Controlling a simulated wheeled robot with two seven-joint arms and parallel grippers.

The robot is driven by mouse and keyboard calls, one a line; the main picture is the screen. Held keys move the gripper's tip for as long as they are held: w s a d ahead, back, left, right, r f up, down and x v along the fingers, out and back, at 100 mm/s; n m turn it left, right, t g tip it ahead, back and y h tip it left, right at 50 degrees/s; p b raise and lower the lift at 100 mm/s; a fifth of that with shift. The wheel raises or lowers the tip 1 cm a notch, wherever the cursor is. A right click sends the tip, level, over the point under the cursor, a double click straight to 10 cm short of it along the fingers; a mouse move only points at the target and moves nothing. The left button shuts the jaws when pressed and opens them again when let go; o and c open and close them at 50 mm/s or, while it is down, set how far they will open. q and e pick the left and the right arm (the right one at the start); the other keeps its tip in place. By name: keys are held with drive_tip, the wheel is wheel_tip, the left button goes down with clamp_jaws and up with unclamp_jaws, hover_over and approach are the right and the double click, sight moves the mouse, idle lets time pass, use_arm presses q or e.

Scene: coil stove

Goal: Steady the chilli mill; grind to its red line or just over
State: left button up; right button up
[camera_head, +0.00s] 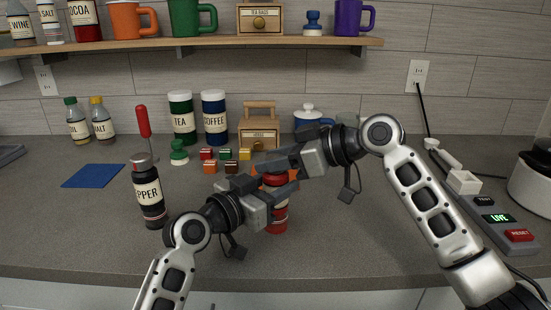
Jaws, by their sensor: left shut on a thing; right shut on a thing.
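The red chilli mill (276,219) stands upright on the grey counter near the middle, partly hidden by both grippers. My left gripper (286,191) comes in from the lower left and is shut on the mill's body. My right gripper (270,166) reaches in from the right and is shut on the mill's upper part, just above the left gripper. The red line cannot be made out.
A dark pepper container (148,197) stands left, near a red-handled item (143,121). Small coloured blocks (225,154) and a wooden box (258,136) sit behind the mill. A panel reading LIVE (497,218) lies right. The front counter is mostly clear.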

drive_tip(key=shift+f+m+t+h, duration=0.1)
drive_tip(key=shift+m+t+h, duration=0.5)
drive_tip(key=shift+m+t, duration=0.6)
drive_tip(key=o, duration=1)
drive_tip(key=v, duration=1.2)
drive_tip(key=shift+s, duration=0.15)
